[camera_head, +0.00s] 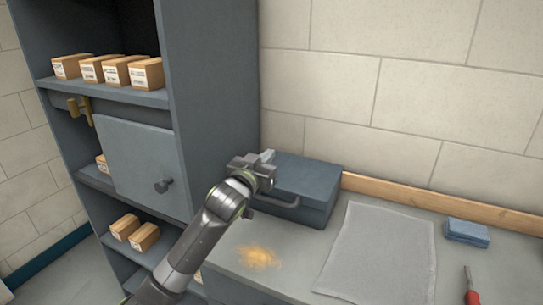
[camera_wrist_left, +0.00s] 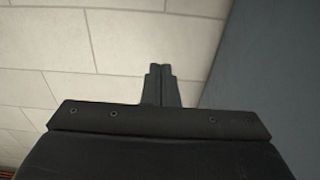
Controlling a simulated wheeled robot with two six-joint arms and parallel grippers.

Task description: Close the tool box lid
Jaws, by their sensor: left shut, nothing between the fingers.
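The blue-grey tool box (camera_head: 312,205) stands on the bench against the wall, beside the tall cabinet. Its lid (camera_head: 310,175) looks down over the body, with a handle on the front; whether it is fully seated I cannot tell. My left gripper (camera_head: 267,156) is at the lid's left edge, partly in front of the box; I cannot tell if it touches the lid. In the left wrist view its fingers (camera_wrist_left: 160,84) are together and empty, with the wall behind them. My right gripper is out of view.
The cabinet (camera_head: 213,80) rises close on the left, with a partly open door (camera_head: 140,165) and small cartons (camera_head: 115,70). A grey mat (camera_head: 378,250), a blue sponge (camera_head: 467,232), a red-handled tool (camera_head: 471,290) and a yellow-orange patch (camera_head: 258,257) are on the bench.

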